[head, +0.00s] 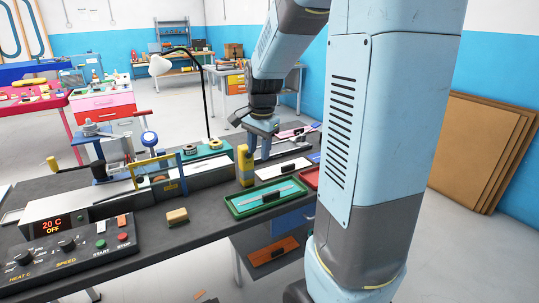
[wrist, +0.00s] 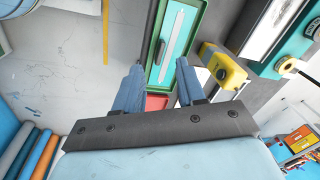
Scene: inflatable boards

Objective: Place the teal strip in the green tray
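The green tray (head: 238,213) sits on the dark bench with a thin pale strip (head: 268,197) lying lengthwise in it. In the wrist view the green tray (wrist: 196,12) is beyond my fingertips, with the pale strip (wrist: 171,45) inside. I cannot tell whether this strip is teal; no other clearly teal strip shows. My gripper (head: 262,155) points down behind the green tray in the head view. In the wrist view my gripper (wrist: 160,66) has its two fingers spread, with nothing held between them.
A yellow block-like device (head: 245,165) stands close left of my gripper. A white tray (head: 284,168) and a red tray (head: 310,177) are near the green one. A sealing machine (head: 170,185) and control box (head: 68,250) fill the left bench. A tan block (head: 177,217) lies in front.

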